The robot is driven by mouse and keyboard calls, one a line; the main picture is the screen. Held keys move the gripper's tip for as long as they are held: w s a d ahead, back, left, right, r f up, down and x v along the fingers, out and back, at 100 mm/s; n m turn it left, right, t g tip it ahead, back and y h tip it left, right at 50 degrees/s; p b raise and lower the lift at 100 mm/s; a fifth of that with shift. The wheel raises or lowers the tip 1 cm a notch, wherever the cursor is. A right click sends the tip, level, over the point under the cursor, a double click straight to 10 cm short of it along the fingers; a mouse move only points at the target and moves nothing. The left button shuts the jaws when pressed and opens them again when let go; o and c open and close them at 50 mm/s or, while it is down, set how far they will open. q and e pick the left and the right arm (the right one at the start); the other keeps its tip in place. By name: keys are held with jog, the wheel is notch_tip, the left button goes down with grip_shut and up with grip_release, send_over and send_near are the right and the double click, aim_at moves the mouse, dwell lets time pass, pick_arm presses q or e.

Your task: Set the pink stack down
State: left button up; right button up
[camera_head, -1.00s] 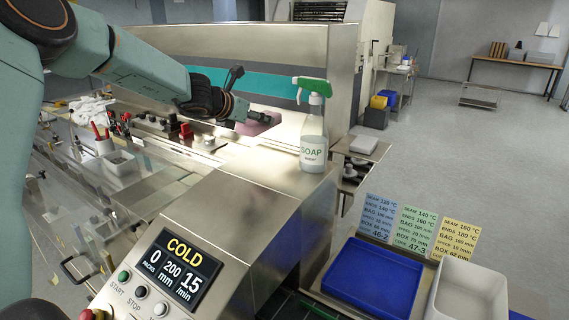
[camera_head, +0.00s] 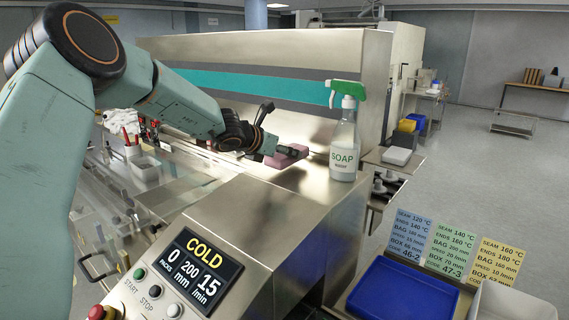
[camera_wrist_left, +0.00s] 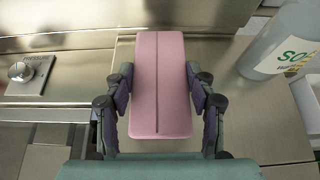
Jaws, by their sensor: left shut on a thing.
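The pink stack (camera_wrist_left: 161,85) is a long block with a dark seam along its middle, and it lies between the fingers of my left gripper (camera_wrist_left: 160,100) in the left wrist view. My left gripper is shut on its sides. In the head view the pink stack (camera_head: 287,156) shows at the tip of my left gripper (camera_head: 278,151), over the steel top of the machine (camera_head: 262,188). I cannot tell whether its underside touches the steel. My right gripper is not in view.
A soap spray bottle (camera_head: 344,145) stands close to the right of the stack. A control panel reading COLD (camera_head: 202,268) is in front. A blue tray (camera_head: 405,290) and a white bin (camera_head: 508,304) are at lower right. A knob (camera_wrist_left: 20,72) is to the left. Bare steel lies around the stack.

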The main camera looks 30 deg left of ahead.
pick_arm(q)
jog(key=shift+f, duration=0.8)
jog(key=shift+w+d+f+b, duration=0.1)
jog(key=shift+f+b, duration=0.05)
jog(key=shift+b, duration=0.15)
jog(key=shift+w, duration=0.2)
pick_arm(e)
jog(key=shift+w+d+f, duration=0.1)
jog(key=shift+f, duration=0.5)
pick_arm(q)
jog(key=shift+f, duration=0.1)
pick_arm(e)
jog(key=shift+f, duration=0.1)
pick_arm(q)
jog(key=shift+s, duration=0.2)
jog(key=o, duration=0.7)
jog(key=shift+c, duration=0.2)
jog(key=shift+o, duration=1.1)
jog(key=shift+w+f, duration=0.1)
jog(key=shift+w, duration=0.1)
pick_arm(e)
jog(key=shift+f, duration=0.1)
